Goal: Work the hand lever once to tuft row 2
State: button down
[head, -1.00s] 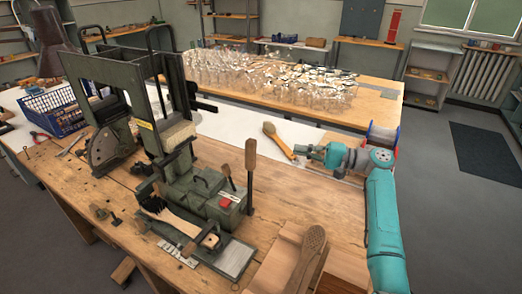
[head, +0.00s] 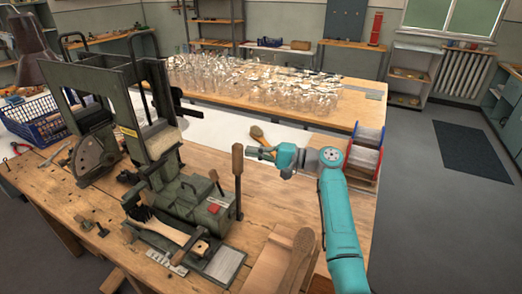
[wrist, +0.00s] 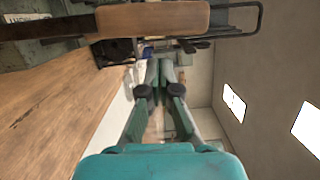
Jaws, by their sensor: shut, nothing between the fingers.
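The hand lever (head: 238,180) stands upright at the right side of the green tufting machine (head: 188,205), with a wooden grip at its top. The grip also crosses the top of the wrist view (wrist: 150,20). A wooden brush (head: 168,231) with black bristles at its left end lies in the machine's front holder. My gripper (head: 250,151) is shut and empty, just right of the lever's grip at about its height in the head view. In the wrist view its fingertips (wrist: 160,66) lie close together, below the grip in the picture. I cannot tell whether they touch the lever.
A second wooden brush (head: 262,138) lies behind my gripper. A wire spool (head: 367,150) stands at the right. A blue crate (head: 38,122) is at the left. Bare bench lies right of the lever.

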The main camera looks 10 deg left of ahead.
jog(key=shift+s+a+r, duration=0.1)
jog(key=shift+s+a, duration=0.05)
jog(key=shift+s, duration=0.3)
jog(key=shift+s+a+r, duration=0.1)
jog(key=shift+s+a, duration=0.05)
jog(key=shift+s, duration=0.3)
